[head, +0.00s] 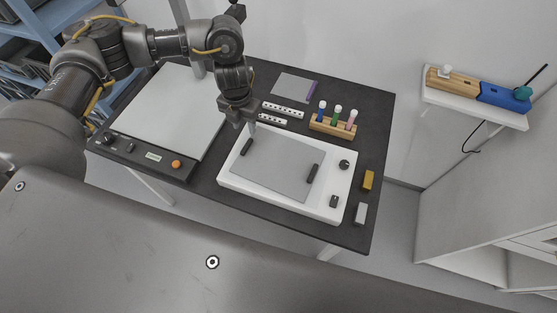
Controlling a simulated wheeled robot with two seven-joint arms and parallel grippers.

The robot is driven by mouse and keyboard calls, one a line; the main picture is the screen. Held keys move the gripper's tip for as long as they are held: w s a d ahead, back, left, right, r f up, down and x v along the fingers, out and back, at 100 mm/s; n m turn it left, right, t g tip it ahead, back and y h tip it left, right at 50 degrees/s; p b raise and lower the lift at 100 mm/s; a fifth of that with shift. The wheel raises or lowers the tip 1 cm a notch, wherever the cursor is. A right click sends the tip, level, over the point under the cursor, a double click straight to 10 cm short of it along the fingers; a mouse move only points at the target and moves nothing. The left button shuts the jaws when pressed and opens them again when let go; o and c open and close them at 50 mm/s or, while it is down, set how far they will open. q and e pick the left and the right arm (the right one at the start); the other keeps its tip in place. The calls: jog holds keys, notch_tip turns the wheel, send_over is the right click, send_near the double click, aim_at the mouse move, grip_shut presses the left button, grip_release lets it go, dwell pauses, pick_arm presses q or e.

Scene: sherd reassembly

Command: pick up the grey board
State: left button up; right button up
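The grey board (275,165) lies flat on a white tray-like device (262,192) on the dark table. It has a dark handle (247,147) at its left end and another dark handle (313,173) at its right end. My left gripper (252,127) points down just above and behind the left handle, seemingly apart from it. Its fingers are small and seen nearly edge-on, so their opening does not show. My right gripper is out of view.
A large white plate with a control strip (150,155) fills the table's left. Behind the board are white slotted strips (283,109), a grey panel with a purple edge (294,86) and a wooden tube rack (333,126). Yellow (368,180) and grey (361,213) blocks lie right.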

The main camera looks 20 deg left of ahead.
aim_at(246, 146)
pick_arm(q)
jog(key=shift+s+a+f, duration=0.1)
jog(key=shift+a+f, duration=0.1)
jog(key=shift+f, duration=2.4)
jog(key=shift+a+f, duration=0.15)
jog(key=shift+f, duration=2.45)
grip_shut()
